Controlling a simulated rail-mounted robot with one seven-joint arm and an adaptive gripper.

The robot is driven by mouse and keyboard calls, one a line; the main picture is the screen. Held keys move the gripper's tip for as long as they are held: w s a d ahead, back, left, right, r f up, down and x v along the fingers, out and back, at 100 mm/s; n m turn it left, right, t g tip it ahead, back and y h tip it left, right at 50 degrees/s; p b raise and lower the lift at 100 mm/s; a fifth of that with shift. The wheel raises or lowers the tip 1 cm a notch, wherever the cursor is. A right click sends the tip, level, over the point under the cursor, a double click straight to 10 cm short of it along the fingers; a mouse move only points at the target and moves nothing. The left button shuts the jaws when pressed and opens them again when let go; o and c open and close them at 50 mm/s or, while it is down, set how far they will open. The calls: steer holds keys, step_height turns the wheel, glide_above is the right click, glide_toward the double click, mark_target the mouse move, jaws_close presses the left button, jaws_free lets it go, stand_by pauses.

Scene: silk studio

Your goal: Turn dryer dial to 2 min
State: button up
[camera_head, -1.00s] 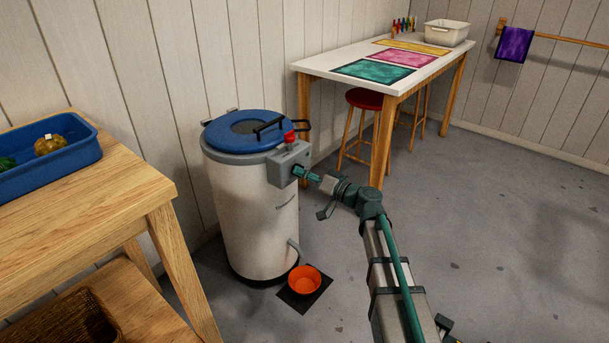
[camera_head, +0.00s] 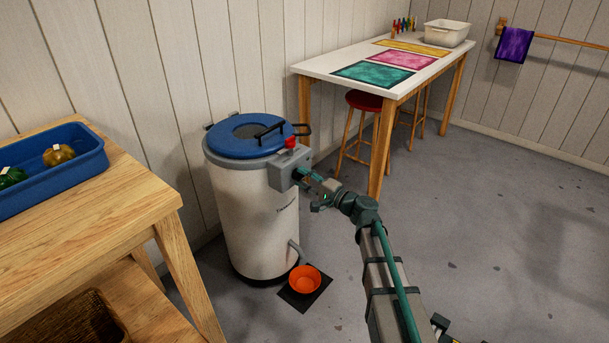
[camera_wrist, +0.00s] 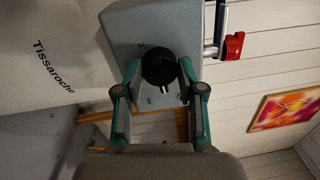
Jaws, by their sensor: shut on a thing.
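The dryer (camera_head: 255,215) is a pale drum with a blue lid (camera_head: 240,138) and a grey control box (camera_head: 283,165) on its upper right side. In the wrist view the round black dial (camera_wrist: 159,64) sits on the face of the grey box (camera_wrist: 130,30). A light pointer mark shows at the dial's lower edge. In the head view my gripper (camera_head: 303,175) meets the box and hides the dial.
A red-tipped lever (camera_head: 291,142) stands on the box close above my gripper; it also shows in the wrist view (camera_wrist: 232,45). An orange bowl (camera_head: 304,279) is on the floor below. A wooden table (camera_head: 130,215) stands left, a white table (camera_head: 320,68) behind.

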steer(key=m+p, duration=0.1)
steer(key=m, duration=0.1)
steer(key=m+p, duration=0.2)
steer(key=m, duration=0.1)
steer(key=shift+r+t, duration=0.2)
steer(key=shift+t, duration=0.1)
steer(key=m+p, duration=0.3)
steer(key=m, duration=0.1)
steer(key=shift+h, duration=0.4)
steer(key=m+p, duration=0.4)
steer(key=shift+m+p, duration=0.35)
steer(key=shift+m, duration=0.05)
steer(key=shift+m+p, duration=0.45)
steer(key=shift+m, duration=0.05)
steer(key=shift+f, duration=0.15)
steer(key=o, duration=1.1)
steer(key=shift+o, duration=0.2)
steer(key=shift+s, duration=0.1)
steer(key=v, duration=1.2)
